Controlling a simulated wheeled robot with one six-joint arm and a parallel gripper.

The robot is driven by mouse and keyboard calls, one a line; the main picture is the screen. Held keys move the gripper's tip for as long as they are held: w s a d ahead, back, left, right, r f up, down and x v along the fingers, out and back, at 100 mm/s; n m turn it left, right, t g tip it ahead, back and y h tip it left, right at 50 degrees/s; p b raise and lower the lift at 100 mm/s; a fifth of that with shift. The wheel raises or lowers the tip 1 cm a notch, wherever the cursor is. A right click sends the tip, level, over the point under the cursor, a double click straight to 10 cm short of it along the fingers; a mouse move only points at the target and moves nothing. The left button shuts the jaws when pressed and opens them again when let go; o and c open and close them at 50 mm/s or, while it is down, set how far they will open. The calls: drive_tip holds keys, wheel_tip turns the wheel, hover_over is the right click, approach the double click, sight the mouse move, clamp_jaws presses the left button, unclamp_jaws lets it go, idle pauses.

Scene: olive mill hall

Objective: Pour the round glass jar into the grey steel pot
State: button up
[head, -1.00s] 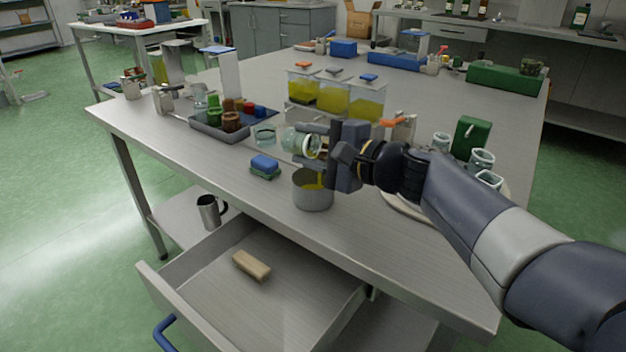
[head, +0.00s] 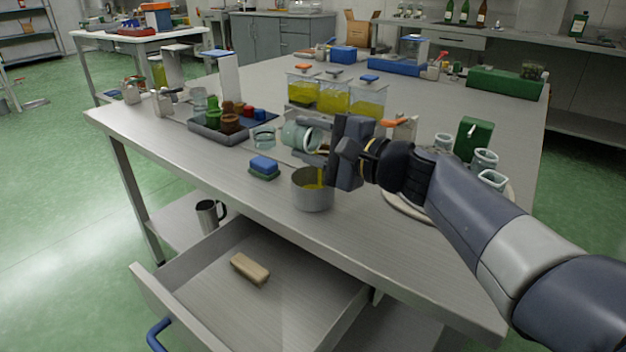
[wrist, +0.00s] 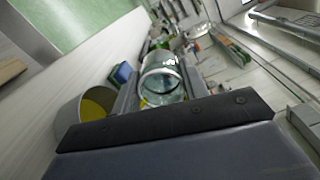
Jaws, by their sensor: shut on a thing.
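The round glass jar (head: 297,137) is held tipped on its side in my gripper (head: 311,141), which is shut on it. In the wrist view the clear jar (wrist: 160,72) sits between the two fingers. The grey steel pot (head: 313,194) stands upright on the table just below the gripper. A thin yellow stream (head: 320,177) falls into the pot. In the wrist view yellow liquid shows inside the pot (wrist: 64,120). The jar's mouth is partly hidden by my gripper in the head view.
A blue-and-green sponge (head: 264,166) lies left of the pot. A second glass vessel (head: 264,138) stands near the grey tray (head: 212,132). Containers of yellow liquid (head: 333,97) stand behind. An open drawer (head: 215,295) holding a wooden block is below. The table front left is clear.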

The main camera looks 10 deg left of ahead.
drive_tip(key=shift+r+y+b, duration=0.25)
drive_tip(key=shift+y+b, duration=0.05)
drive_tip(key=shift+b, duration=0.65)
drive_tip(key=shift+r+p, duration=0.2)
drive_tip(key=shift+p, duration=0.2)
drive_tip(key=shift+r+p, duration=0.1)
drive_tip(key=shift+p, duration=1.1)
drive_tip(key=h+p, duration=0.1)
drive_tip(key=p, duration=0.1)
drive_tip(key=f+h+p, duration=0.1)
drive_tip(key=p, duration=0.2)
drive_tip(key=shift+a+f+g, duration=0.2)
drive_tip(key=shift+f+g, duration=0.1)
drive_tip(key=shift+g, duration=0.1)
drive_tip(key=h+p, duration=0.1)
drive_tip(key=p, duration=0.4)
drive_tip(key=shift+f+h, duration=0.1)
drive_tip(key=shift+h, duration=0.2)
drive_tip(key=shift+f+g+p, duration=0.2)
drive_tip(key=shift+g+p, duration=0.1)
drive_tip(key=shift+p, duration=0.35)
drive_tip(key=shift+f, duration=0.35)
drive_tip(key=shift+w+r+h+p, duration=0.1)
drive_tip(key=shift+r+h+p, duration=0.25)
drive_tip(key=shift+p, duration=0.3)
drive_tip(key=p, duration=0.2)
drive_tip(key=shift+r+h+p, duration=0.25)
drive_tip(key=shift+r+p, duration=0.05)
